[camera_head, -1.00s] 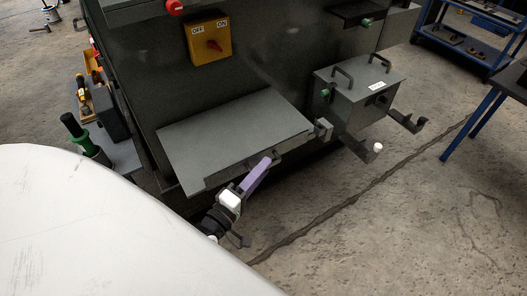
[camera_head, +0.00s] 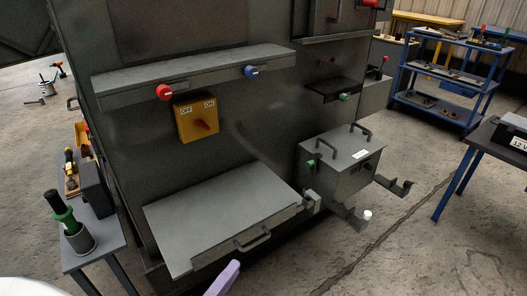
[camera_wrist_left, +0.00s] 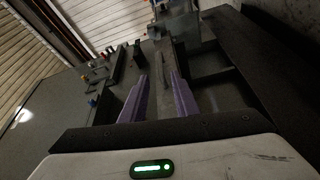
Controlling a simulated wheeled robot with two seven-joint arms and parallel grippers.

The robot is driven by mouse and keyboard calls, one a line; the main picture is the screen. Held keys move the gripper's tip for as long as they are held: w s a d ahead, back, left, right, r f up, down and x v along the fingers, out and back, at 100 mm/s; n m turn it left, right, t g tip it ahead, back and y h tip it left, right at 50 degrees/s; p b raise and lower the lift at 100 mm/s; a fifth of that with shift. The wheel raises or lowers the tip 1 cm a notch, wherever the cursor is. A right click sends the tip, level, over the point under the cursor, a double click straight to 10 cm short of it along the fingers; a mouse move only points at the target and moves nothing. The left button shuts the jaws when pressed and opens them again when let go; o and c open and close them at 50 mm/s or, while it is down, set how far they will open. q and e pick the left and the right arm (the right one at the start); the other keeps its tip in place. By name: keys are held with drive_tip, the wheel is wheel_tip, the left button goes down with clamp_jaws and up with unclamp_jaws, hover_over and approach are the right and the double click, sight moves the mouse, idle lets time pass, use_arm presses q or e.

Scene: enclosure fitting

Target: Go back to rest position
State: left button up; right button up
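My left gripper (camera_head: 224,277) shows only as a purple finger at the bottom edge of the head view, in front of the grey flat panel (camera_head: 222,217). It is apart from the handle (camera_head: 252,239) on that panel's front edge, as far as I can see. In the left wrist view, the two purple fingers of my left gripper (camera_wrist_left: 160,88) stand apart with nothing visible held between them. My right gripper is in neither view.
The dark enclosure carries a yellow OFF/ON switch (camera_head: 196,117), red (camera_head: 163,91) and blue (camera_head: 251,72) knobs and a grey handled box (camera_head: 340,163). A side table (camera_head: 95,255) with tools stands left, a blue shelf cart (camera_head: 440,80) at back right. Floor at front right is clear.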

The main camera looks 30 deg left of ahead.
use_arm(q)
drive_tip(key=s+d+f+m+g+h, duration=0.1)
drive_tip(key=s+d+f+m+g, duration=0.1)
drive_tip(key=m, duration=0.4)
drive_tip(key=s+d+f+m+g, duration=0.3)
drive_tip(key=d+m+g, duration=0.1)
drive_tip(key=d+m, duration=0.2)
drive_tip(key=s+d+f+m+g+h+p, duration=0.1)
drive_tip(key=s+d+f+m+g, duration=0.1)
drive_tip(key=d+m+g, duration=0.2)
drive_tip(key=shift+s+d+f+m+h, duration=0.3)
drive_tip(key=shift+d+m, duration=0.6)
drive_tip(key=shift+m, duration=0.2)
